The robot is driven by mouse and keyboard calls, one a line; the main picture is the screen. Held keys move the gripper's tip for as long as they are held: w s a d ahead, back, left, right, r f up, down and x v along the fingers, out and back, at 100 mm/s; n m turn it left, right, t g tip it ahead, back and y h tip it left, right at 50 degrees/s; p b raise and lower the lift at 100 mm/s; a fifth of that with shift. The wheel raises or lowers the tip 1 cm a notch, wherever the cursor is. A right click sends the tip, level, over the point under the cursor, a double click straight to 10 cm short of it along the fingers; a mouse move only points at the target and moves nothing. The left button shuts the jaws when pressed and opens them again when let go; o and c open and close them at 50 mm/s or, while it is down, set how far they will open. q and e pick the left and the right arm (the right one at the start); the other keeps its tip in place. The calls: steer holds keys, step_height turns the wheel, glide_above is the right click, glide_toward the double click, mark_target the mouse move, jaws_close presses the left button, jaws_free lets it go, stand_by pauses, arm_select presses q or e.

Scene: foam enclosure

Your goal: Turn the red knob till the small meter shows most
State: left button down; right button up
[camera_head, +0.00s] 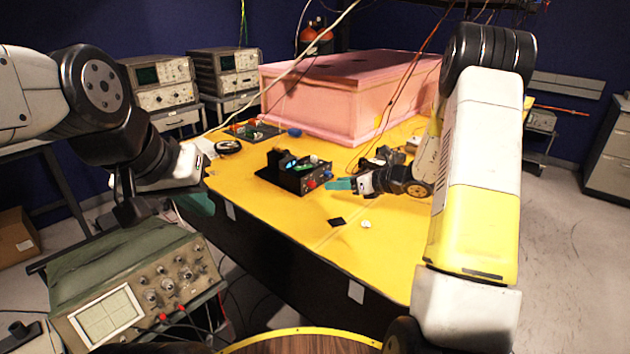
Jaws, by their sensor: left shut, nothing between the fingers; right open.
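A small black box (286,178) stands on the yellow table, with open electronics on top. A red knob (311,184) sits on its front face near the right end, with another small reddish part beside it. Any small meter on the box is too small to make out or read. My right gripper (341,184) has teal fingers, is open, and is just right of the red knob; I cannot tell whether it touches the box. My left gripper (197,203) is shut and empty, off the table's left edge, above the green oscilloscope and far from the knob.
A green oscilloscope (130,285) stands at the front left. A large pink foam box (340,95) fills the table's back, with cables hanging over it. A black square (336,222) and a small white piece (366,224) lie on the yellow table (270,225), whose front is otherwise clear.

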mark_target(314, 185)
steer(key=x, duration=0.7)
steer(key=shift+w+a+f, duration=0.2)
jaws_close()
